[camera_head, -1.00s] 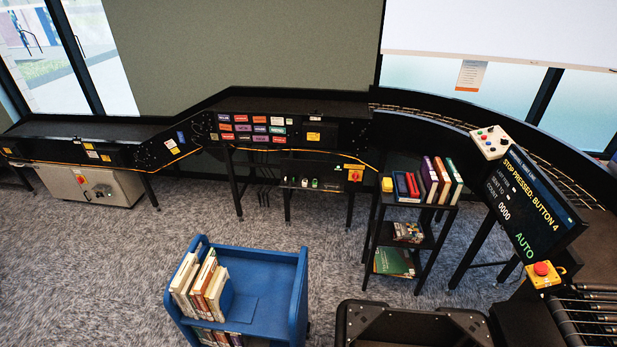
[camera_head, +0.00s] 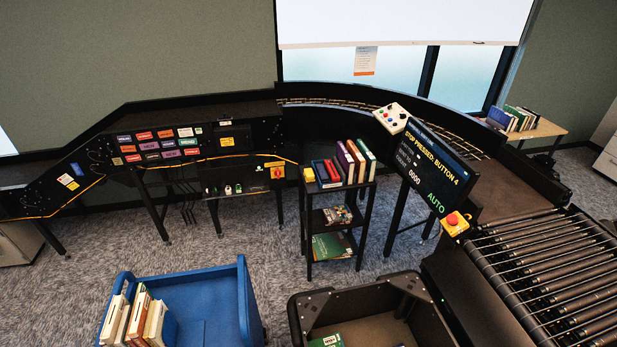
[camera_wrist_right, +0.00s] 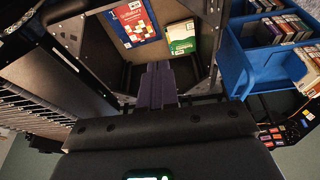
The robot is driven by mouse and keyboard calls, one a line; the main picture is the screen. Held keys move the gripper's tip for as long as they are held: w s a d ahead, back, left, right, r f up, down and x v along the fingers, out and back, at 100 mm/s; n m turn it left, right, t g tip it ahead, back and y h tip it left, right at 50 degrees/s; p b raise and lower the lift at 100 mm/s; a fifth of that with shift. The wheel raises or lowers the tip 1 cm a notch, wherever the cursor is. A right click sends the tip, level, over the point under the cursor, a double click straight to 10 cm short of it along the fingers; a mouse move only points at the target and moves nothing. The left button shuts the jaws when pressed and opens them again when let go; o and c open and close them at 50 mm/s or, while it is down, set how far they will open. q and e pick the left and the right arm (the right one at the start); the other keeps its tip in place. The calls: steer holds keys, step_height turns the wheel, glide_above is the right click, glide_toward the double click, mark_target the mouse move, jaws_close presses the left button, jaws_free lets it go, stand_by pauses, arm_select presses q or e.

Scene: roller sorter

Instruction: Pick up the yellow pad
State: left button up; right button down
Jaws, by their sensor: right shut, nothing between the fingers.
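The yellow pad (camera_head: 309,174) is a small yellow block at the left front corner of the top of a black shelf stand (camera_head: 318,188), beside books. It shows only in the head view. My right gripper (camera_wrist_right: 155,68) shows in the right wrist view, shut and empty, with a dark bin holding books behind its fingers. Neither gripper shows in the head view, so the distance from the right gripper to the pad cannot be told.
A blue cart (camera_head: 215,290) with books stands at front left, and a dark bin (camera_head: 300,312) at front centre. A roller conveyor (camera_head: 560,270) is at right. A screen (camera_head: 437,170) and a red button (camera_head: 453,219) stand right of the shelf. Carpet (camera_head: 200,235) is clear left of it.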

steer(key=c, duration=1.8)
jaws_free()
steer(key=shift+c, duration=0.2)
steer(key=o, duration=1.8)
steer(key=shift+o, duration=0.2)
steer(key=shift+w, duration=0.1)
steer(key=shift+r, duration=0.1)
